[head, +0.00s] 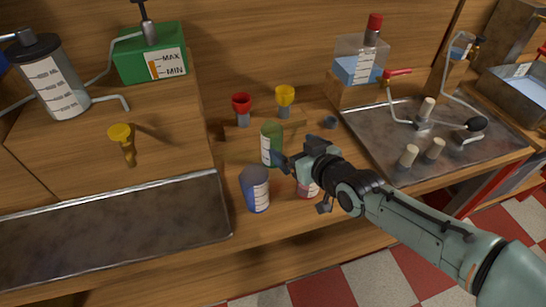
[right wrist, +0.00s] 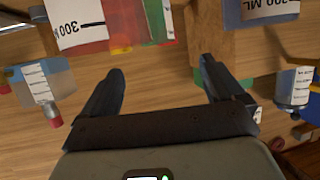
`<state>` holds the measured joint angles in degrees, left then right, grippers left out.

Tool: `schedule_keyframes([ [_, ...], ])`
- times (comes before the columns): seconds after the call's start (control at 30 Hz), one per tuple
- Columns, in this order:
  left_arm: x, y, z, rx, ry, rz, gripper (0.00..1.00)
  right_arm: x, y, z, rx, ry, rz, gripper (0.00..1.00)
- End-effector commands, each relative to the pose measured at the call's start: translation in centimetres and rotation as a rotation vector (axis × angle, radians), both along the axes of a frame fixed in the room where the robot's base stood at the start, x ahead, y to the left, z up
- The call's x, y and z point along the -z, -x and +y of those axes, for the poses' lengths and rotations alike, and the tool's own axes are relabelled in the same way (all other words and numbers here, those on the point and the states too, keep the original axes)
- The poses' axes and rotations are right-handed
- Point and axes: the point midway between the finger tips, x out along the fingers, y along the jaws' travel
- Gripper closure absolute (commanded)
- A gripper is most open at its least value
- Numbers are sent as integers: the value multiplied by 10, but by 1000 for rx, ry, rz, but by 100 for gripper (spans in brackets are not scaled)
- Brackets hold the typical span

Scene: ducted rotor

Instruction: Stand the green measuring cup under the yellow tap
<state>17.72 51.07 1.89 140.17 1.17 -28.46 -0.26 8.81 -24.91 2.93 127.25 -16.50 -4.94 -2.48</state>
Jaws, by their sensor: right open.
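The green measuring cup (head: 271,145) stands upright in the middle of the counter in the head view. My left gripper is not visible.
A blue measuring cup (head: 255,188) stands in front of the green one. A red piece (head: 241,103) is beside the yellow one at the back. Metal trays lie left (head: 110,225) and right (head: 440,135). A bottle (head: 361,60) stands at the back right.

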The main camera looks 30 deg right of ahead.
Motion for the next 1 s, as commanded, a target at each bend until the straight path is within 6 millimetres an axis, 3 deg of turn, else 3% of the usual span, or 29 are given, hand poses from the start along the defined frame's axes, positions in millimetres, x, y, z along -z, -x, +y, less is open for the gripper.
schedule_keyframes([
  [0.17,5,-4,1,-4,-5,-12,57,6,-12,-1,5,-3,-19,5],
  [0.43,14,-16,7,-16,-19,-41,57,24,-60,-4,6,-2,-18,5],
  [0.73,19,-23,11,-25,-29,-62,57,32,-84,-5,6,-3,-19,5],
  [1.0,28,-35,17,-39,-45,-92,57,44,-119,-8,7,-3,-19,5],
])
